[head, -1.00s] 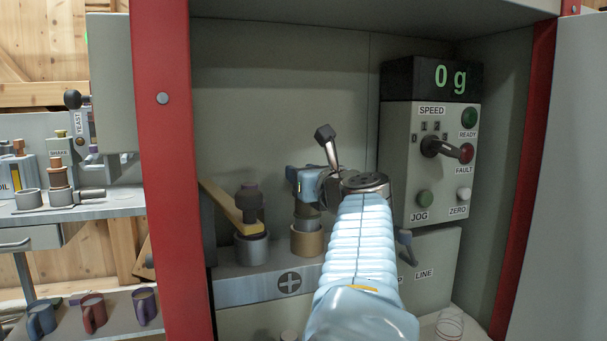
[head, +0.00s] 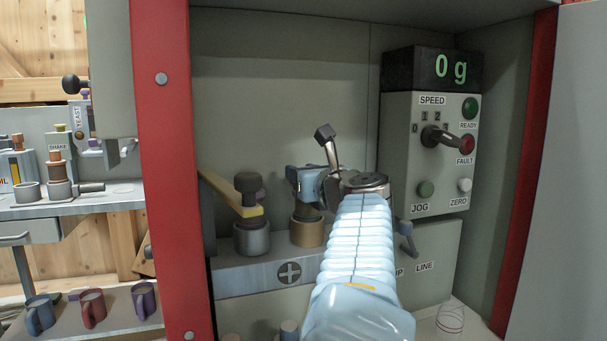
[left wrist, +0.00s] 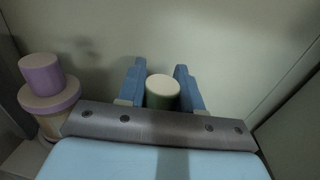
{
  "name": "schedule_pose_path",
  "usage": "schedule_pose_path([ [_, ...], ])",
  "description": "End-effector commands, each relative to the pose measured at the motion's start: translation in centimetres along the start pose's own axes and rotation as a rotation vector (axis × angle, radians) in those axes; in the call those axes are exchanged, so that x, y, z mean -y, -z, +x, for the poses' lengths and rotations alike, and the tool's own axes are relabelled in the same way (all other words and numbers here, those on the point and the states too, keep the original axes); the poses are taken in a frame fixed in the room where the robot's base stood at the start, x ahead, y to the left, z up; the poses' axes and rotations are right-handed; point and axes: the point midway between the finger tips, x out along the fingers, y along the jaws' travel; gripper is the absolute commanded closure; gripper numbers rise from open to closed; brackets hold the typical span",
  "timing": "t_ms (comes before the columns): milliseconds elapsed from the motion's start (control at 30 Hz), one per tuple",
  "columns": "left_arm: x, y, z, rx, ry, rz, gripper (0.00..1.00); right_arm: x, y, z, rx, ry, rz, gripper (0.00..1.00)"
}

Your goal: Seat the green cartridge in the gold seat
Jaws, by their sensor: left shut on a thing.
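My left gripper (head: 306,180) is shut on the green cartridge (left wrist: 162,92), whose pale green top shows between the blue fingers in the left wrist view. In the head view the dark lower part of the cartridge (head: 306,209) stands upright just beneath the fingers. It is over the gold seat (head: 307,232), with its lower end at the seat's mouth. I cannot tell how deep it sits, since the seat's inside is hidden. My right gripper is not in view.
Left of the gold seat is a silver seat (head: 251,239) with a yellow bar (head: 229,194) and black knob above it. A purple-capped cartridge (left wrist: 41,76) stands left of my fingers. A control panel (head: 430,150) stands right; red posts frame the bay.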

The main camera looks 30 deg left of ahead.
Motion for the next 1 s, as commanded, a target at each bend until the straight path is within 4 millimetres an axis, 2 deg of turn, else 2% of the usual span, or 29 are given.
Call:
schedule_pose_path([
  [33, 0.0, 0.3, 0.0, -0.002, 0.0, 0.0, 1.0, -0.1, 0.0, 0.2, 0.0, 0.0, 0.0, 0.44],
  [67, 0.0, 0.2, 0.0, -0.002, 0.0, 0.001, 0.64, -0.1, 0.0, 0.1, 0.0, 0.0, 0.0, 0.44],
  [200, 0.0, 0.2, 0.0, -0.002, 0.0, 0.0, 0.42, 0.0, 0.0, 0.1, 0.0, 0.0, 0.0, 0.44],
  [267, 0.0, 0.2, 0.0, -0.002, -0.001, 0.0, 0.35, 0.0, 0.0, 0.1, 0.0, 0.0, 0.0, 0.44],
  [633, 0.0, 0.2, -0.1, -0.002, 0.0, 0.0, 0.35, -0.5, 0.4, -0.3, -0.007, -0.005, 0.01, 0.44],
  [767, 0.1, 0.2, -2.6, 0.0, 0.004, 0.001, 0.35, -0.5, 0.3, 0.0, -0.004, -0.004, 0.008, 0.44],
  [1000, 0.1, 0.2, -8.7, 0.0, 0.004, 0.0, 0.35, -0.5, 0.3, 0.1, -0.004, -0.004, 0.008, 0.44],
])
